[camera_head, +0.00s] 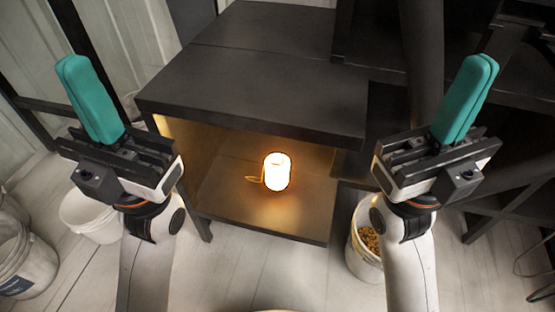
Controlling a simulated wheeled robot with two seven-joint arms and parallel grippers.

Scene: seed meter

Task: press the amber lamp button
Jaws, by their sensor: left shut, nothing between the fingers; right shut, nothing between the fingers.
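A glowing lamp (277,171) stands upright on the lower shelf of a dark table, under its top. It shines white with an amber glow around it. I cannot make out a separate button on it. My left gripper (75,66) has teal fingers, pointing up, shut and empty, to the left of the table. My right gripper (482,66) has the same teal fingers, shut and empty, to the right of the table. Both are well apart from the lamp.
The dark table top (265,85) overhangs the lower shelf (225,205), which is open at the front. A white bucket (88,215) is at left, another bucket (25,262) farther left. A bucket with grain (362,262) stands right of the shelf. Dark shelving fills the right.

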